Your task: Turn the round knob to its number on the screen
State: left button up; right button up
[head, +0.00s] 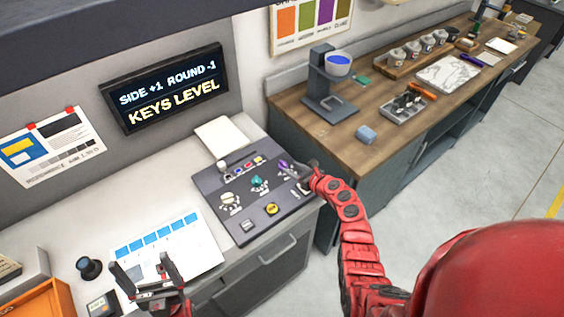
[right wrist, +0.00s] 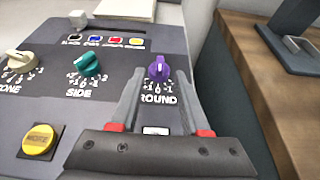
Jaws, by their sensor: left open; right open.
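The round knob (right wrist: 158,68) is purple, above the label ROUND and a small number scale; in the head view it also shows (head: 284,167) at the panel's right side. It stands upright, and a pale mark shows on its top. My right gripper (right wrist: 160,82) is open, with its two fingers on either side of the knob's near side in the wrist picture; I cannot tell whether they touch it. The screen (head: 165,88) reads SIDE +1, ROUND -1, KEYS LEVEL. My left gripper (head: 150,272) is open and empty over the left counter.
The grey control panel (head: 215,185) also carries a teal side knob (right wrist: 86,65), a cream zone knob (right wrist: 22,64), a yellow button (right wrist: 40,140) and several coloured keys. A chart sheet (head: 195,250) lies left of it. A wooden bench (head: 330,135) stands to the right.

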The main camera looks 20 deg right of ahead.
aim_at(283, 163)
jog(key=b+x, duration=0.2)
jog(key=x, duration=0.4)
jog(key=shift+w+a+f+b, duration=0.1)
jog(key=shift+w+f+b, duration=0.2)
jog(key=shift+f+b, duration=0.1)
jog(key=shift+w+a+r, duration=0.1)
jog(key=shift+w+a, duration=0.05)
jog(key=shift+w, duration=0.25)
jog(key=shift+s, duration=0.1)
grip_shut()
